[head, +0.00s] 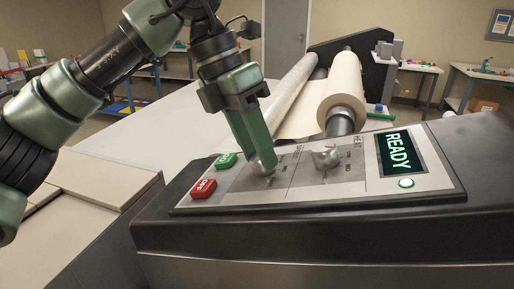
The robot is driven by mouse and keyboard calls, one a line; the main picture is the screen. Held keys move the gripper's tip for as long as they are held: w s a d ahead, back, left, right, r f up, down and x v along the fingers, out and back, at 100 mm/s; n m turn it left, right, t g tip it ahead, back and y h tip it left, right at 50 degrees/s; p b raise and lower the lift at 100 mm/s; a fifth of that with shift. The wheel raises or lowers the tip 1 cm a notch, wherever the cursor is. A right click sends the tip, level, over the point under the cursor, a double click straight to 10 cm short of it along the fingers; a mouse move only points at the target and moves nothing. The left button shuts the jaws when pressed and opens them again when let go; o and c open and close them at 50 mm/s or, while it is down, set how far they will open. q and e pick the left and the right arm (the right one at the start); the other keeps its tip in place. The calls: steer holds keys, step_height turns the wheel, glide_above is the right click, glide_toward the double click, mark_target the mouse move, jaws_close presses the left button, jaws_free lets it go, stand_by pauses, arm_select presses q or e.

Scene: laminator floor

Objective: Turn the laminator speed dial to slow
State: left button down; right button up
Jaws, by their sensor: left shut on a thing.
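The laminator's control panel (300,191) carries two silver dials. My left gripper (260,168) comes down from above and is shut on the left dial (265,167). Its green fingers hide much of that dial, so I cannot tell where it points. The other dial (326,158) stands free to the right, with a small red mark near its top. The print around both dials is too small to read, so I cannot tell which one is the speed dial. My right gripper is not in view.
A green button (225,160) and a red button (203,189) sit left of the dials. A screen (401,153) reads READY, with a lit round button (406,183) below. Behind are cream rolls (342,98) and a wide pale table (160,128).

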arm_select(q)
steer(key=shift+n, duration=0.3)
steer(key=c, duration=1)
jaws_free()
steer(key=shift+o, duration=0.2)
steer(key=v, duration=0.7)
steer(key=shift+a+r+b, duration=0.2)
steer(key=shift+r+b, duration=0.15)
steer(key=shift+b, duration=0.1)
